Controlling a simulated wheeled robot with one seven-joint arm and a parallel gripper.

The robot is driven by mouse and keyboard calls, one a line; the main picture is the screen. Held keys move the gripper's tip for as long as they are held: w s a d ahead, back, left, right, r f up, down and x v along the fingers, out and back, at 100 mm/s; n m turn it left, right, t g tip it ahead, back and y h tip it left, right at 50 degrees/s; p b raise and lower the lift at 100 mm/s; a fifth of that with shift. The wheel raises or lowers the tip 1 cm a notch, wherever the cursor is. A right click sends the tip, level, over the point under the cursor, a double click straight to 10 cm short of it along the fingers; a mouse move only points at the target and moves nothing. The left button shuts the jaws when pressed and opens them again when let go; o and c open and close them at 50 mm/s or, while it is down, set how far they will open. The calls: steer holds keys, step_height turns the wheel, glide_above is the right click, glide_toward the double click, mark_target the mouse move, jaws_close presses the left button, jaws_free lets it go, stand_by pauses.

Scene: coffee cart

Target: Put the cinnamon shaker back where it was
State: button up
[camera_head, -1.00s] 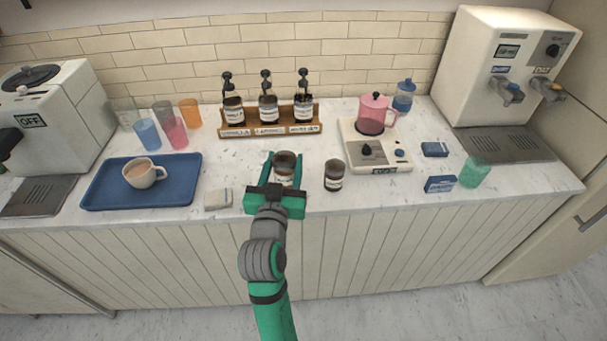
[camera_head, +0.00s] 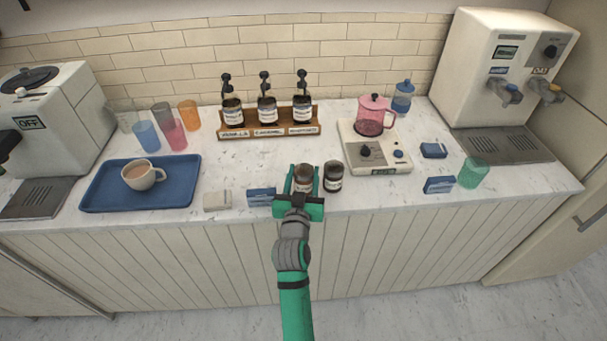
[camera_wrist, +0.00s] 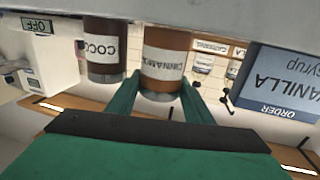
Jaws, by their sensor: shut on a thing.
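The cinnamon shaker (camera_head: 303,178), a small jar with a brown body and white label, is between my gripper's fingers (camera_head: 304,184) near the counter's front. My gripper is shut on it. In the wrist view, which is upside down, the cinnamon shaker (camera_wrist: 165,62) shows its label between the green fingers (camera_wrist: 163,98). It looks upright; I cannot tell whether its base touches the counter. The similar cocoa shaker (camera_head: 333,177) stands close on its right in the head view, and it also shows in the wrist view (camera_wrist: 104,48).
A blue order card (camera_head: 262,197) and a pale block (camera_head: 217,201) are left of my gripper. The syrup rack (camera_head: 268,132) stands behind. A blue tray (camera_head: 103,200) with a cup (camera_head: 143,175) is at left.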

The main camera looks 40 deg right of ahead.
steer(key=shift+f, duration=0.15)
steer(key=o, duration=1.1)
steer(key=v, duration=1.2)
steer(key=shift+a, duration=0.1)
